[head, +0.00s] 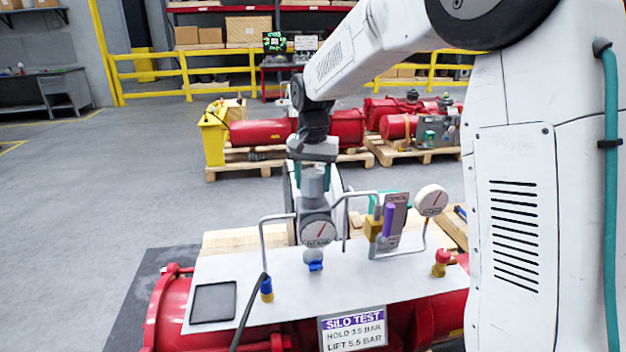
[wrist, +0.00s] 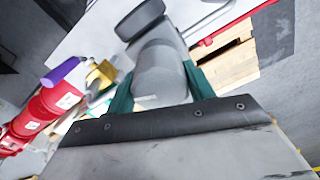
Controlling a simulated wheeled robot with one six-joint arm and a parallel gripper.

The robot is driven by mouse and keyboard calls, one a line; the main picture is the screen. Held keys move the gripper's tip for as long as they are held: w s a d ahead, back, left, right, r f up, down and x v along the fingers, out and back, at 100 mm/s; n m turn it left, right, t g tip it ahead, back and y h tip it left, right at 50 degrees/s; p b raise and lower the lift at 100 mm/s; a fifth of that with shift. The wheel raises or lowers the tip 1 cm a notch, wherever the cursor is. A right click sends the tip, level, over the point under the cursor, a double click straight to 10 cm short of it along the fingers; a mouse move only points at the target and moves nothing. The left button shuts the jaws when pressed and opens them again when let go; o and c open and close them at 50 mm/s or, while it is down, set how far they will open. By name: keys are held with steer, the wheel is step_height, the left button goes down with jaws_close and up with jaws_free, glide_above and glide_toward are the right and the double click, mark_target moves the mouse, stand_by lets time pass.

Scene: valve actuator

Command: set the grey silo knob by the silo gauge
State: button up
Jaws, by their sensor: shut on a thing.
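The grey silo knob (head: 313,185) stands upright on a grey body behind a round gauge. My gripper (head: 313,176) comes down over the knob from above, shut on it. In the wrist view, my gripper's teal fingers (wrist: 160,90) lie on both sides of the grey knob (wrist: 160,72). The gauge (head: 319,232) below the knob has a white face and a dark red needle slanting up to the right; its scale is too small to read. A purple and white sign (head: 352,328) says SILO TEST, with HOLD and LIFT values in bar.
A second round gauge (head: 432,200) stands to the right. A purple handle (head: 388,220) and a brass block (head: 373,228) stand between the gauges; the handle also shows in the wrist view (wrist: 62,72). Bent grey pipes rise from the white plate (head: 290,292) on the red cylinder.

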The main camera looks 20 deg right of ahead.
steer(key=shift+n, duration=0.3)
steer(key=n, duration=0.4)
steer(key=shift+n, duration=0.4)
steer(key=n, duration=0.4)
steer(key=shift+n, duration=0.3)
steer(key=n, duration=0.5)
steer(key=shift+d, duration=0.1)
steer(key=n, duration=0.4)
steer(key=shift+n, duration=0.3)
steer(key=o, duration=1)
